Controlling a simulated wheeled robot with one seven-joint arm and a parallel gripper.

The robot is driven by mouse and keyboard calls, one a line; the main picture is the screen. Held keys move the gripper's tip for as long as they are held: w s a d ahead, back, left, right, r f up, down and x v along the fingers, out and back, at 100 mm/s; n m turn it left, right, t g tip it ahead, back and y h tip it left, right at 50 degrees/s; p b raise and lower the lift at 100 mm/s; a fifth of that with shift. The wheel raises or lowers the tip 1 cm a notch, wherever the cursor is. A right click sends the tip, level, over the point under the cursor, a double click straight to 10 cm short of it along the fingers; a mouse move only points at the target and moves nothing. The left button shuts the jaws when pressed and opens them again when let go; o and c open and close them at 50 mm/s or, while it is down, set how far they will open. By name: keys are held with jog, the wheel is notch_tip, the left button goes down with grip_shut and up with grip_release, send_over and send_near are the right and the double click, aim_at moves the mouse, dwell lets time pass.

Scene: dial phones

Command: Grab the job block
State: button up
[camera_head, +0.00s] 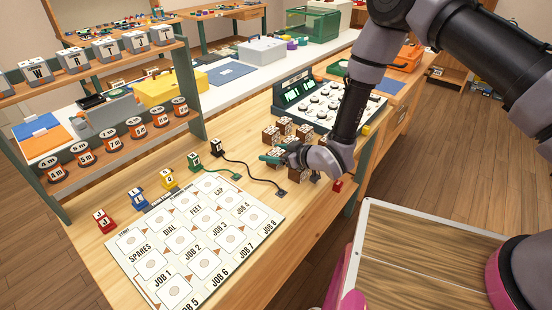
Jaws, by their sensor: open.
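Several brown blocks with pale tops, one of them a brown block (270,134), stand in a cluster on the wooden bench. I cannot tell which block is the job block; no label on the brown ones is readable. My gripper (270,157) is low over the bench at the near side of this cluster, its teal fingers pointing left. It is open, and I see nothing held in it. The gripper and wrist hide part of the cluster, and whether the fingers touch a block is unclear.
A white board (205,240) with JOB squares lies in front. Red (104,221), blue (137,200), yellow (168,179), green (194,161) and black (216,148) pieces line its far side. A control panel (325,103) stands behind the cluster. A shelf (110,150) is left.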

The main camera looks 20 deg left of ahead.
jog(key=c, duration=1.2)
jog(key=shift+o, duration=0.2)
jog(key=shift+r, duration=0.15)
